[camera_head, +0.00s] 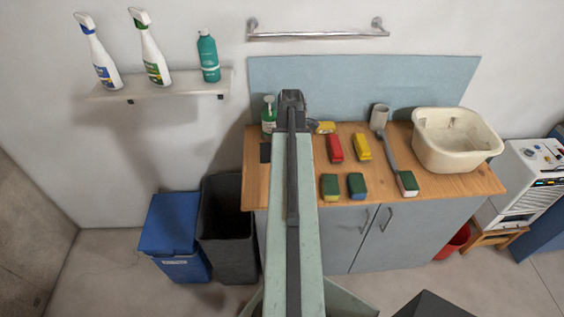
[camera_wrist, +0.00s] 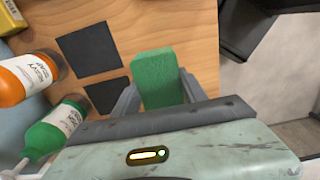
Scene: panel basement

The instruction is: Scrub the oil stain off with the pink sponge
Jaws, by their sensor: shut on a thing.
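My gripper (camera_wrist: 159,88) is shut on a green-faced block (camera_wrist: 157,72), which looks like a sponge with its green side to the wrist camera. Its other sides are hidden, so I cannot tell whether it is the pink one. In the head view my arm's end (camera_head: 291,98) is over the left part of the wooden counter (camera_head: 456,187), and the held block is hidden there. Two flat dark squares (camera_wrist: 88,52) lie on the wood beside the gripper. No clear oil stain shows. No sponge is plainly pink; one green-topped sponge (camera_head: 407,183) has a pale front.
Yellow-green (camera_head: 330,187) and blue-green (camera_head: 356,186) sponges line the counter's front. Red (camera_head: 335,148) and yellow (camera_head: 362,146) blocks stand behind. A basin (camera_head: 455,141) occupies the right. Orange (camera_wrist: 29,78) and green (camera_wrist: 52,132) bottles are close left of the gripper.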

